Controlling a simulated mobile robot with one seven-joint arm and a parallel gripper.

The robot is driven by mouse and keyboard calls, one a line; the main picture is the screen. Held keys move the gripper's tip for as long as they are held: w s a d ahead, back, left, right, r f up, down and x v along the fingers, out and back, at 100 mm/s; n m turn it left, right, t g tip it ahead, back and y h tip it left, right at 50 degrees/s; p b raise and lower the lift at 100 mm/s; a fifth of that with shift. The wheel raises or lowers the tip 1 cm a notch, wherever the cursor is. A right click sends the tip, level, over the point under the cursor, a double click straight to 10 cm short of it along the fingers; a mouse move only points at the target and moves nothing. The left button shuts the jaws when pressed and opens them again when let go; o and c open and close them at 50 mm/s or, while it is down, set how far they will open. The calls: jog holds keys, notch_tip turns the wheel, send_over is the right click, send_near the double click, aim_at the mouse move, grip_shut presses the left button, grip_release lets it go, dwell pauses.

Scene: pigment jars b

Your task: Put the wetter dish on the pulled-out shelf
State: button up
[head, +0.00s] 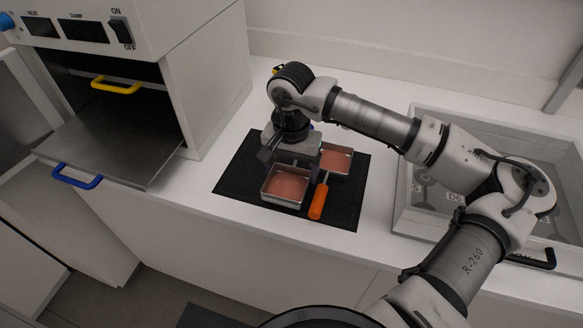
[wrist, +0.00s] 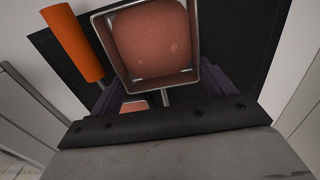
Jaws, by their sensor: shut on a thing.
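Two square metal-rimmed dishes with reddish-brown contents are on a black mat (head: 232,185). The near dish (head: 284,187) fills the upper middle of the wrist view (wrist: 152,42); small pale spots show on its surface there. The far dish (head: 337,161) sits behind and right of it. I cannot clearly tell which is wetter. My gripper (head: 293,165) is low over the mat, its purple fingers apart, shut on the near dish; the exact contact is partly hidden. The pulled-out shelf (head: 115,146) is an empty metal plate with a blue handle (head: 77,176), at the left.
An orange-handled tool (head: 319,201) lies close to the right of the near dish. The oven cabinet (head: 208,85) stands left, with a yellow-handled shelf (head: 116,86) above the pulled-out one. A glass-topped case (head: 405,205) is at the right. White counter is clear between mat and cabinet.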

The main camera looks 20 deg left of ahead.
jog(key=shift+f, duration=0.65)
jog(key=shift+f, duration=0.15)
jog(key=o, duration=1.1)
